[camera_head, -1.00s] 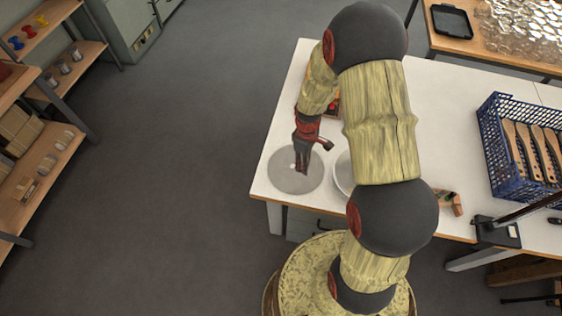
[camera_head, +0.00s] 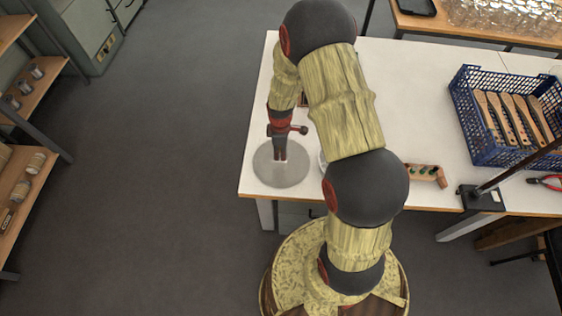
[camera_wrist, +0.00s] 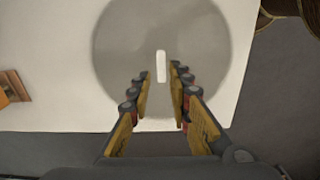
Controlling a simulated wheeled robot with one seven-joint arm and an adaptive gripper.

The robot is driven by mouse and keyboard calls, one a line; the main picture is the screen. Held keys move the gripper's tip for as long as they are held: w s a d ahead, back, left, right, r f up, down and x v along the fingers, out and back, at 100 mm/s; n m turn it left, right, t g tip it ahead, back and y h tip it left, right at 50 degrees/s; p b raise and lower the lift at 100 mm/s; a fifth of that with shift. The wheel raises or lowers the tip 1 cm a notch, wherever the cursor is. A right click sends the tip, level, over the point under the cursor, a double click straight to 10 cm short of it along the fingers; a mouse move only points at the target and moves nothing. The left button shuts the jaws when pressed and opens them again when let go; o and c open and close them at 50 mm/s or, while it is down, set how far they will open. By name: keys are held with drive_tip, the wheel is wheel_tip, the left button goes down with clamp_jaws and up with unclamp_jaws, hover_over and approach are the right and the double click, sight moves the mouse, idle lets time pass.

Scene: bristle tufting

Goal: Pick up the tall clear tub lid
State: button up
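A round, greyish see-through disc, which looks like the tall clear tub lid (camera_head: 296,177), lies flat near the left front corner of the white table. It also shows in the wrist view (camera_wrist: 118,42), with a small upright white handle (camera_wrist: 161,66) at its middle. My gripper (camera_head: 281,158) points down over the disc in the head view. In the wrist view my gripper (camera_wrist: 160,78) is open, its two fingers apart on either side of the handle's near end. Nothing is between the fingertips that I can see as held. Whether the fingertips touch the disc I cannot tell.
A white round thing (camera_head: 322,161) is mostly hidden behind my arm. A wooden block with green pieces (camera_head: 427,174), a stand (camera_head: 482,198) and a blue crate (camera_head: 492,152) of wooden handles are to the right. The table edge is close to the disc.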

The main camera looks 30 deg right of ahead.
wheel_tip(320, 180, down, 4)
drive_tip(key=shift+s+r, duration=0.1)
drive_tip(key=shift+c, duration=1.4)
clamp_jaws()
